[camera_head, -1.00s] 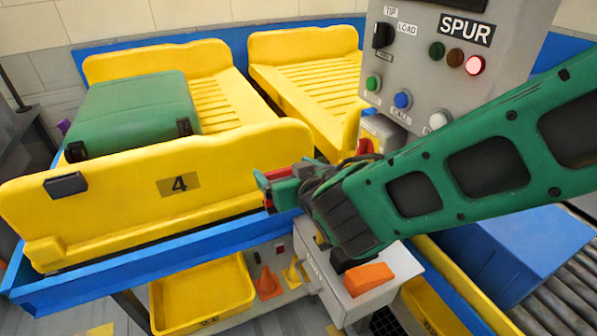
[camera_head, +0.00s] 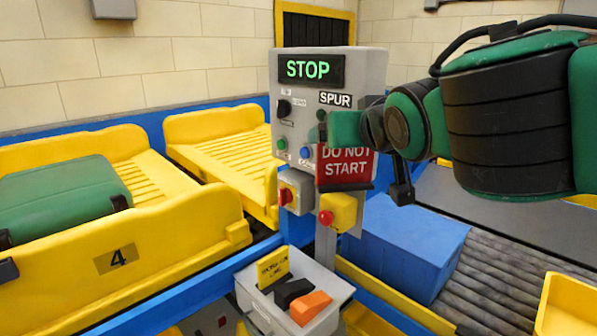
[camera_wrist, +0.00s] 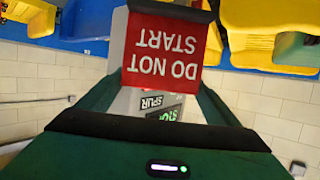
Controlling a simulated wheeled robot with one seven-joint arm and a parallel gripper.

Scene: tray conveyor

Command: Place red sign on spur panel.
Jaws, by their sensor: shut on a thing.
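The red sign (camera_head: 346,168), lettered "DO NOT START", is upright over the lower right of the grey spur panel's front. The spur panel (camera_head: 310,112) has a lit green "STOP" display (camera_head: 311,70) and a "SPUR" label. My gripper (camera_head: 340,130) is at the panel's right side, shut on the sign. In the wrist view the sign (camera_wrist: 163,50) appears upside down between my green fingers, with the panel behind it. I cannot tell whether the sign touches the panel. The sign and gripper hide the panel's lower right buttons.
Below the panel are a grey switch box (camera_head: 296,192) and a yellow box with a red button (camera_head: 338,212). A grey bin (camera_head: 255,300) holds a yellow card and black and orange pieces. A blue box (camera_head: 410,245) sits on rollers at right. Yellow trays (camera_head: 170,225) fill the left.

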